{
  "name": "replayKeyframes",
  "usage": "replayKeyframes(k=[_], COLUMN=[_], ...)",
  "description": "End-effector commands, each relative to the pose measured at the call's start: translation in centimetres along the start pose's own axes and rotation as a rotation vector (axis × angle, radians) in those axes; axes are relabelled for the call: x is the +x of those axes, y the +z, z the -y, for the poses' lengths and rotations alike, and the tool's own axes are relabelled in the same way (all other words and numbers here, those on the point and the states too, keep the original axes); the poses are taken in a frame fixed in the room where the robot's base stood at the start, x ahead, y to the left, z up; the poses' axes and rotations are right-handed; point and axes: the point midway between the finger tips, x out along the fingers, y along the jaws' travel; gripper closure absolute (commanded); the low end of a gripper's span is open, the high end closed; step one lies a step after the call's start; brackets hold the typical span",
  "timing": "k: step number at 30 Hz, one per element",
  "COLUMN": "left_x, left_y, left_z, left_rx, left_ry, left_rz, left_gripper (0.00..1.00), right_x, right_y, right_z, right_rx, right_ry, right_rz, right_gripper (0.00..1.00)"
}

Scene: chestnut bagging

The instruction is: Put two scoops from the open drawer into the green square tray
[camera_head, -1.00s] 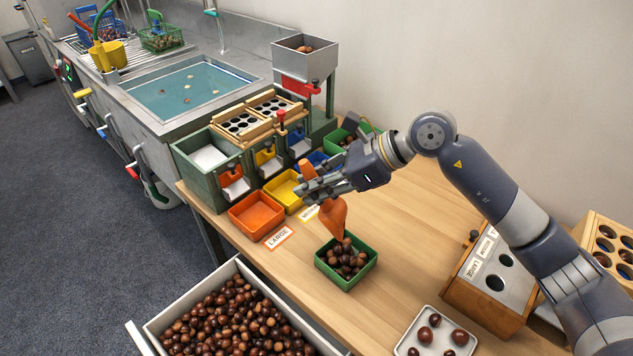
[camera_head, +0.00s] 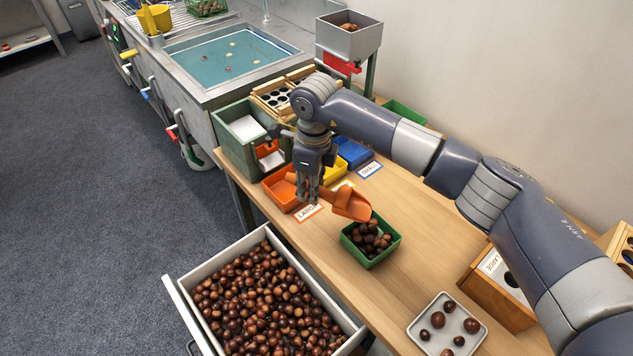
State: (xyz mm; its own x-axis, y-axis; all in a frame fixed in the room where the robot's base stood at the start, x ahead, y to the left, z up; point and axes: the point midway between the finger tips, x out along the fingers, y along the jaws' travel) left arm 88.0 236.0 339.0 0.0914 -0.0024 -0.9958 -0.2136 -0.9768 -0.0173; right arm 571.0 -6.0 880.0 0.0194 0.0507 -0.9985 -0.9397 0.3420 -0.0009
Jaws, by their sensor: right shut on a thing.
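My right gripper (camera_head: 310,192) is shut on the handle of an orange scoop (camera_head: 350,203). The scoop is above the table, its bowl beside the upper left edge of the green square tray (camera_head: 371,261). The bowl's inside shows no chestnuts from here. The green tray stands on the table with a heap of brown chestnuts (camera_head: 370,238) in it. The open drawer (camera_head: 181,298) at the bottom is full of chestnuts (camera_head: 262,305). My left gripper is not in view.
An orange bin (camera_head: 279,190), a yellow bin (camera_head: 335,170) and a blue bin (camera_head: 354,153) stand behind the scoop. A white tray (camera_head: 468,343) with several chestnuts is at the lower right. A wooden box (camera_head: 487,291) stands at the right. Bare table lies right of the green tray.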

Motion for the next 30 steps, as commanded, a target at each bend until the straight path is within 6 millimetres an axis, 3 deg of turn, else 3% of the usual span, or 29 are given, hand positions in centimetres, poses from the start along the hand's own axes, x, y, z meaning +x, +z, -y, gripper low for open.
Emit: replayKeyframes(k=[9, 17, 30], left_x=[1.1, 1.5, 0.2], left_y=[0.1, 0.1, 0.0], left_z=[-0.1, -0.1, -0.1], left_rx=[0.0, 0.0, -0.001], left_ry=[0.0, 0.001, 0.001], left_rz=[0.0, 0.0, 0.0], left_gripper=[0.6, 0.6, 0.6], right_x=[0.1, -0.1, -3.1], right_y=[0.6, 0.7, 0.9], right_z=[0.1, 0.1, 0.0], right_rx=[-0.001, -0.001, 0.0], right_ry=[-0.003, -0.001, -0.001], right_rz=[-0.194, -0.255, -0.259], right_gripper=[1.0, 1.0, 1.0])
